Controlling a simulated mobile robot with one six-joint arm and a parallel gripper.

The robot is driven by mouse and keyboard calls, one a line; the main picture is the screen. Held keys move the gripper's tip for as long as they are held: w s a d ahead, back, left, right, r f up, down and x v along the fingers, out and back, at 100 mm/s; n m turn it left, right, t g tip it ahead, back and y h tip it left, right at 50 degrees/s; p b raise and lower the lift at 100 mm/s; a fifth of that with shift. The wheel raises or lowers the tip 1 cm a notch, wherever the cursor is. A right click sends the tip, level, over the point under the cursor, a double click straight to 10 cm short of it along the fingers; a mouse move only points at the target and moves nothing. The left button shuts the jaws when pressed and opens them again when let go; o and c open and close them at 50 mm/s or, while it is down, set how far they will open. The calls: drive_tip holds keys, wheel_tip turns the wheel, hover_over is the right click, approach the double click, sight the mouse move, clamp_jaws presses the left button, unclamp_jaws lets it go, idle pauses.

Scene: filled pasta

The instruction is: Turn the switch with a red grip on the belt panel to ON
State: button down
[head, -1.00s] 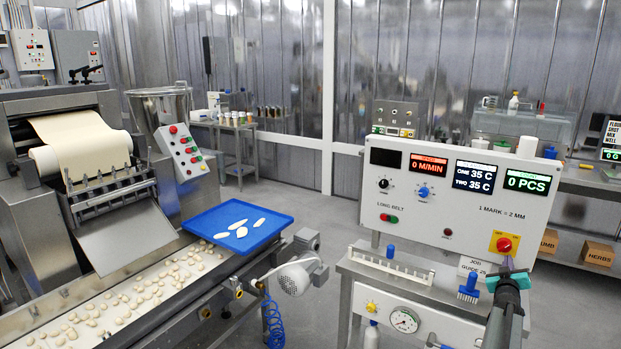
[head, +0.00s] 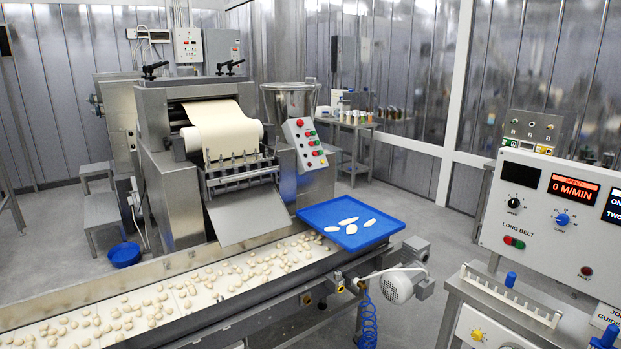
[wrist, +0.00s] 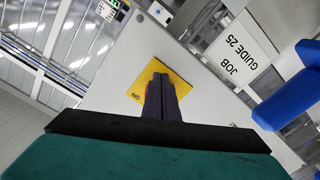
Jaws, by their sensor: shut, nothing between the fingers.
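The belt panel (head: 560,236) is cut off at the right edge of the head view, and its red-grip switch is outside that view. In the wrist view the switch's yellow plate (wrist: 139,82) sits on the white panel face (wrist: 105,78), with an ON label at its lower left edge. My gripper (wrist: 161,80) is shut and empty, its fingers over the plate. They hide most of the red grip; only slivers of red show beside them. I cannot tell whether they touch it or how the grip is turned.
In the wrist view, a JOB GUIDE 25 card (wrist: 240,55) and a blue object (wrist: 292,92) lie to the right. In the head view, the pasta machine's belt (head: 150,303) and blue tray (head: 325,220) stand left of the panel, with open floor behind.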

drive_tip(key=shift+w+a+r, duration=0.15)
drive_tip(key=shift+w+r, duration=0.05)
drive_tip(key=shift+r, duration=0.2)
idle(0.9)
drive_tip(key=shift+w+a+f+b, duration=0.1)
drive_tip(key=shift+w+b, duration=0.05)
drive_tip(key=shift+b, duration=1.05)
idle(0.8)
drive_tip(key=shift+f, duration=0.4)
drive_tip(key=shift+s, duration=0.25)
drive_tip(key=v, duration=0.5)
drive_tip(key=shift+s+a, duration=0.2)
drive_tip(key=shift+a, duration=0.15)
idle(0.4)
drive_tip(key=n, duration=0.2)
drive_tip(key=s+r+n, duration=0.1)
drive_tip(key=n, duration=0.1)
drive_tip(key=s+n, duration=0.1)
drive_tip(key=n, duration=0.1)
drive_tip(key=shift+s+d+r, duration=0.15)
drive_tip(key=shift+d+r, duration=0.05)
drive_tip(key=shift+r, duration=0.1)
